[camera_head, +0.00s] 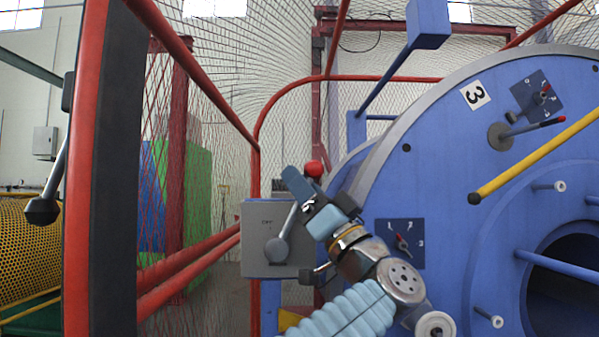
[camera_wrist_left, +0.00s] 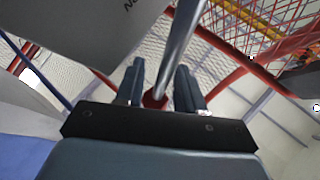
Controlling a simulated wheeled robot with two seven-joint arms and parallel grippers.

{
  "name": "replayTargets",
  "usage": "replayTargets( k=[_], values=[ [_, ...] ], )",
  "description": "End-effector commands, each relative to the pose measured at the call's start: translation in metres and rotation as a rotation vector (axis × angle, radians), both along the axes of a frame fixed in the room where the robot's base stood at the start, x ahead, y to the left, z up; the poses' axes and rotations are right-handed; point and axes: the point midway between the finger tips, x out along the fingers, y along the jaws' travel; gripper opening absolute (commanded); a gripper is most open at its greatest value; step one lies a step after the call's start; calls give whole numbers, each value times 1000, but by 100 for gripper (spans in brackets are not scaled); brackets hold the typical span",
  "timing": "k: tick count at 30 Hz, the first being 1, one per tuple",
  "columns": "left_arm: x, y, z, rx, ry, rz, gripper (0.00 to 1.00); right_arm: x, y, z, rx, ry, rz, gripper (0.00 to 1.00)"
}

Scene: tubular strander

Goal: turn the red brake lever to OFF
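The brake lever is a silver rod on a round grey hub (camera_head: 277,250), with a red ball knob (camera_head: 314,168) at its upper end. It stands on a grey box (camera_head: 256,228) and leans up and to the right. The label on the box is too small to read surely in the head view. My left gripper (camera_head: 302,187) is at the upper part of the rod, below the knob, and hides part of it. In the left wrist view its two fingers (camera_wrist_left: 159,86) are apart, with the rod (camera_wrist_left: 177,50) and red knob (camera_wrist_left: 153,101) between them. My right gripper is out of view.
A big blue strander disc (camera_head: 400,185) with small dial plates and a yellow bar (camera_head: 535,157) fills the right. A red-framed mesh guard (camera_head: 210,120) stands behind and left of the box. A black-knobbed handle (camera_head: 42,210) is at far left.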

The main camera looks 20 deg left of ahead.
Motion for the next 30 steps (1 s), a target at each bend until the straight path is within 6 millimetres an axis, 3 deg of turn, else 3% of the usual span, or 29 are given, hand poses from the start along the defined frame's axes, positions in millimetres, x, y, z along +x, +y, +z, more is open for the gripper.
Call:
replayTargets(
  k=[12,20,30],
  values=[
    [4,7,7,0,1,-1,38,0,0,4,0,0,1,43],
    [4,7,7,0,1,-1,0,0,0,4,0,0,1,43],
    [4,7,8,-1,0,-1,0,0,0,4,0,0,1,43]
  ],
)
